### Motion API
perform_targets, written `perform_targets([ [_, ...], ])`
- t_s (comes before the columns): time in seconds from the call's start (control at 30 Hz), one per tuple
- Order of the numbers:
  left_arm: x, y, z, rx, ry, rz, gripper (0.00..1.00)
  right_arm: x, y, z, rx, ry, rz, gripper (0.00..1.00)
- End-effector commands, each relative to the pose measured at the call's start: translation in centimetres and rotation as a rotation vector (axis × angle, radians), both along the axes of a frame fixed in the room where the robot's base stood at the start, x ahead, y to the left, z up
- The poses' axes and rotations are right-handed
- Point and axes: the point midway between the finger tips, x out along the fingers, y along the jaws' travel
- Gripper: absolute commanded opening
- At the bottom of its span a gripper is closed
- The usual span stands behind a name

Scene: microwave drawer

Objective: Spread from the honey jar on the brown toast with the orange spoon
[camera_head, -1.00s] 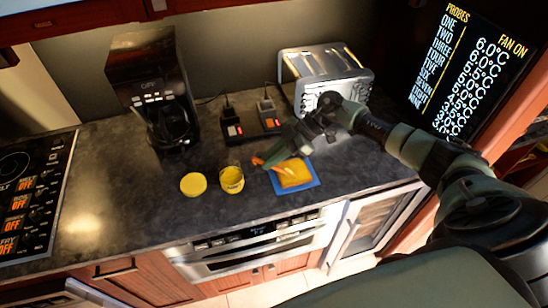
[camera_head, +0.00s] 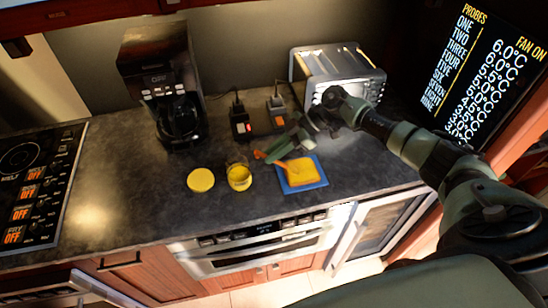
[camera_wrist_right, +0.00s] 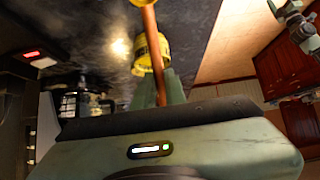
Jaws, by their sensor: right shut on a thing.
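My right gripper (camera_head: 274,155) is shut on the orange spoon (camera_head: 259,154), low over the counter by the toast's upper left. The toast (camera_head: 299,171), yellow on top, lies on a blue square plate (camera_head: 306,187). The open honey jar (camera_head: 239,178) stands upright left of it.
A yellow lid (camera_head: 201,180) lies left of the jar. A coffee maker (camera_head: 160,80), two small dark devices (camera_head: 240,122) and a toaster oven (camera_head: 340,72) stand behind. A cooktop (camera_head: 35,180) is at the left. Counter in front of the coffee maker is clear.

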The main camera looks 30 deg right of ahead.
Motion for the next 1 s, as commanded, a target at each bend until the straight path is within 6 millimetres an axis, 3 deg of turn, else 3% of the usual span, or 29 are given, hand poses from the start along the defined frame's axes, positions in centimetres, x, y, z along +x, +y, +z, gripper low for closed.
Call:
perform_targets([
  [0.47, 0.0, 0.0, -0.4, 0.000, 0.000, 0.000, 0.92, 0.6, -0.1, 0.0, 0.001, -0.001, -0.001, 0.00],
  [1.0, 0.0, 0.0, -2.1, 0.000, 0.000, 0.000, 0.92, 2.6, -0.6, -0.1, 0.000, -0.001, -0.001, 0.00],
])
